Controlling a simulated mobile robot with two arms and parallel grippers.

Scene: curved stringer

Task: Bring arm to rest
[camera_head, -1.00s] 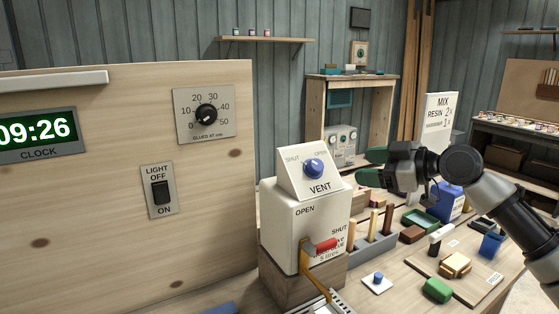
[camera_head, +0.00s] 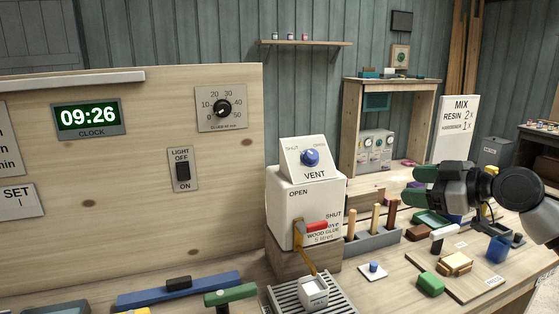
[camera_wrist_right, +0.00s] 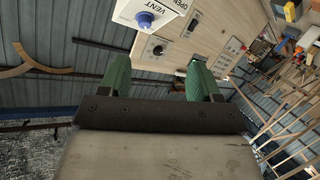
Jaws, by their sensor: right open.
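My right gripper (camera_head: 414,184) has two green fingers that stand apart with nothing between them. It is raised above the right part of the bench and points left in the head view. The right wrist view shows the same open fingers (camera_wrist_right: 160,80), with the blue vent knob and the wall panel beyond them, upside down. My left gripper is not in view.
The white glue dispenser (camera_head: 300,205) with a red-handled lever stands left of the gripper. Below are a rack (camera_head: 372,238) of wooden-handled tools, a green block (camera_head: 430,284) and a blue cup (camera_head: 497,248). A MIX sign (camera_head: 456,125) stands behind.

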